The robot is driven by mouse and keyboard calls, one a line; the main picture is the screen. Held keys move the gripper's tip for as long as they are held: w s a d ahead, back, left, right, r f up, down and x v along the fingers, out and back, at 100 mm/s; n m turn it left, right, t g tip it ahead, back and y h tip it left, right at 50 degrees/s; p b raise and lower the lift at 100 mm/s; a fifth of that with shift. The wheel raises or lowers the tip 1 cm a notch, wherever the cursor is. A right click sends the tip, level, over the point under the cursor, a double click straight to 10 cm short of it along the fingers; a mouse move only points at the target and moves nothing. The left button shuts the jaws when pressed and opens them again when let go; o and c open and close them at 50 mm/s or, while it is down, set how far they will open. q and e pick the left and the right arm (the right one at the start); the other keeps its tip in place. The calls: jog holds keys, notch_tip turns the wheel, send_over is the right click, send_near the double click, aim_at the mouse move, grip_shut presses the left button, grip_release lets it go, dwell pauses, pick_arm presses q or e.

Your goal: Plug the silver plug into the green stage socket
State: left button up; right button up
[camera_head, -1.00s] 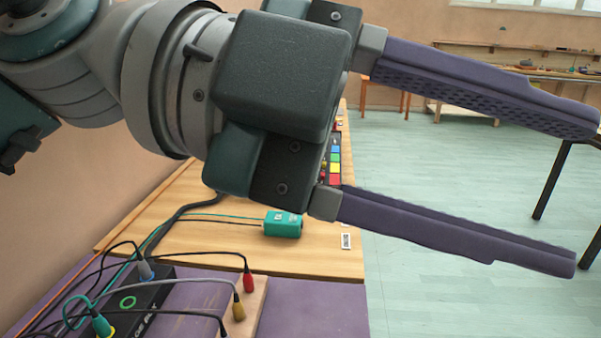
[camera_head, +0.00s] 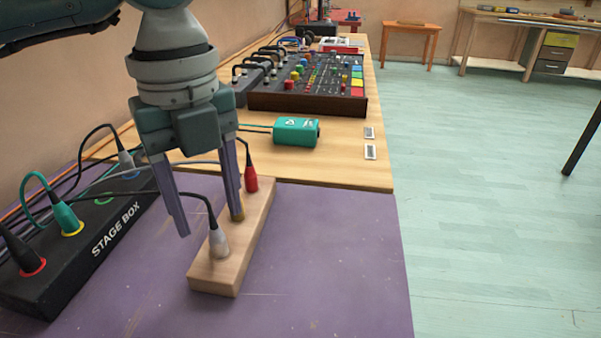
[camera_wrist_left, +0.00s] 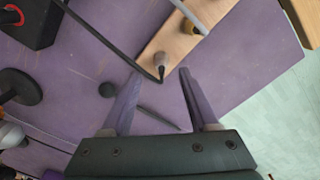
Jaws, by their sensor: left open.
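The silver plug (camera_head: 219,242) stands upright in a wooden block (camera_head: 214,280), with a black cable from its top. It also shows in the left wrist view (camera_wrist_left: 160,64), just beyond and between the fingertips. My left gripper (camera_head: 210,224) points down, open and empty, above the block near the plug. The black stage box (camera_head: 120,220) lies to the left. Its green-ringed socket (camera_head: 105,199) looks empty and is partly hidden behind a cable. The right gripper is not in view.
A red plug (camera_head: 251,178) and a mostly hidden yellow-brown plug (camera_head: 238,217) stand in the block. A green plug (camera_head: 65,217), black plug (camera_head: 20,247) and grey plug (camera_head: 127,162) sit in the stage box. The purple mat (camera_head: 330,260) is clear at right.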

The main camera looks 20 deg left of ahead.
aim_at(214, 227)
pick_arm(q)
notch_tip(214, 227, down, 4)
jog(key=shift+w+f, duration=0.1)
jog(key=shift+w, duration=0.05)
grip_shut()
dwell(0.5)
